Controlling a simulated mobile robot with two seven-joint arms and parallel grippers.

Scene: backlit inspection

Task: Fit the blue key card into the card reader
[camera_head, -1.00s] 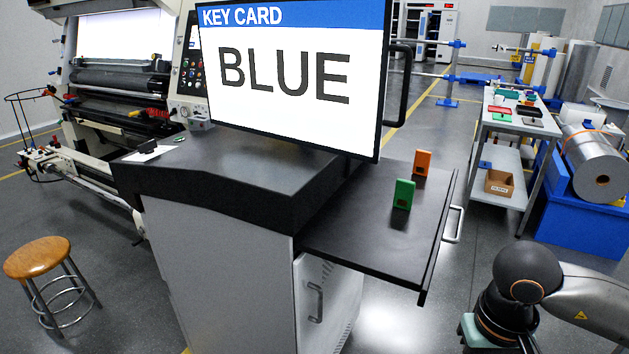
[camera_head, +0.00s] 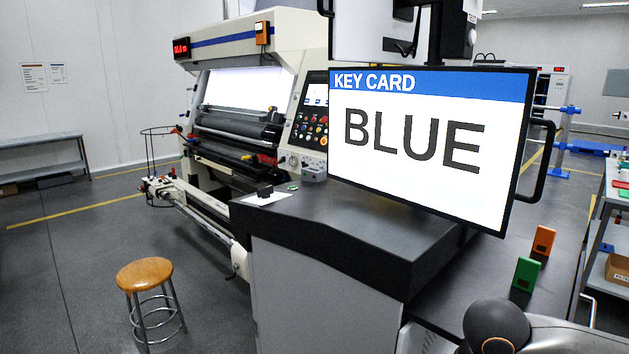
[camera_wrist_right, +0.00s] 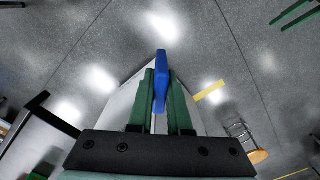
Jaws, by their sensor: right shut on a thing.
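The blue key card (camera_wrist_right: 161,75) stands between the two green fingers of my right gripper (camera_wrist_right: 160,88) in the right wrist view. The fingers are shut on it, and its upper end sticks out past the fingertips. In the head view only a rounded joint of my right arm shows at the lower right; the gripper and card are out of that view. I cannot surely pick out the card reader; a small black block (camera_head: 265,191) sits on a white sheet at the console's left end.
The console (camera_head: 340,222) carries a large screen (camera_head: 425,140) reading "KEY CARD BLUE". A green card (camera_head: 525,273) and an orange card (camera_head: 543,240) stand upright to its right. A stool (camera_head: 145,275) stands at left on open floor. A roller machine (camera_head: 240,115) is behind.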

